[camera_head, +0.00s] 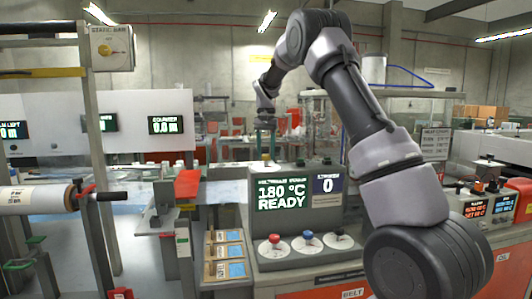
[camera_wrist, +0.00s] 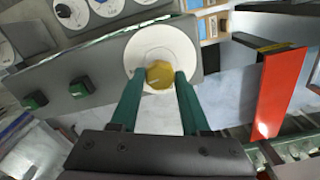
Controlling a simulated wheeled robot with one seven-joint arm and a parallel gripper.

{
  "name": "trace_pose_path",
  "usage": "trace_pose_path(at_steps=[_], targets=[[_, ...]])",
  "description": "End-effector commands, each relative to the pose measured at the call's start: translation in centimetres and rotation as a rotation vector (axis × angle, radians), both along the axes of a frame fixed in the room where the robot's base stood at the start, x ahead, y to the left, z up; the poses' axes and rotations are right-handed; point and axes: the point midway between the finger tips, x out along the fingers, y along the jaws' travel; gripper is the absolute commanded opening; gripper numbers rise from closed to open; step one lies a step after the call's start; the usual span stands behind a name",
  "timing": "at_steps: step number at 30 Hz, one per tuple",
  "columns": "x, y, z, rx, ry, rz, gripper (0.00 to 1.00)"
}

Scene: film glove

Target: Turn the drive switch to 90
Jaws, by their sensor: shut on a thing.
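A yellow knob (camera_wrist: 159,75) on a round white dial (camera_wrist: 147,48) shows in the wrist view, on a grey panel (camera_wrist: 100,88). Its label and scale cannot be read, so I cannot tell its angle or confirm it is the drive switch. My gripper's green fingers (camera_wrist: 159,82) lie on both sides of the knob and are shut on it.
The display box (camera_head: 252,232) reads "180 °C READY" and carries red (camera_head: 274,238), blue (camera_head: 308,237) and black (camera_head: 340,231) knobs in front. Green buttons (camera_wrist: 79,88) sit beside the held knob. A red plate (camera_wrist: 283,92) stands at right. Another yellow knob (camera_head: 117,48) is at upper left.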

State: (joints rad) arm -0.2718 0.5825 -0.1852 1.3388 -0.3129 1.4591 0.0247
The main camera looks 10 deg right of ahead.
Motion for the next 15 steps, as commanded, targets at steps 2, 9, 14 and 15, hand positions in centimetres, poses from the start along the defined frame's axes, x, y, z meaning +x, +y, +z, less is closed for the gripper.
trace_pose_path(at_steps=[2, 9, 14, 15], targets=[[0.06, -0.02, 0.1, 0.0, -0.003, -0.032, 0.0], [0.06, -0.02, 0.1, 0.0, -0.002, -0.09, 0.0], [0.06, -0.02, 0.11, 0.0, -0.003, -0.1, 0.0], [0.06, -0.02, 0.11, 0.0, -0.002, -0.101, 0.0]])
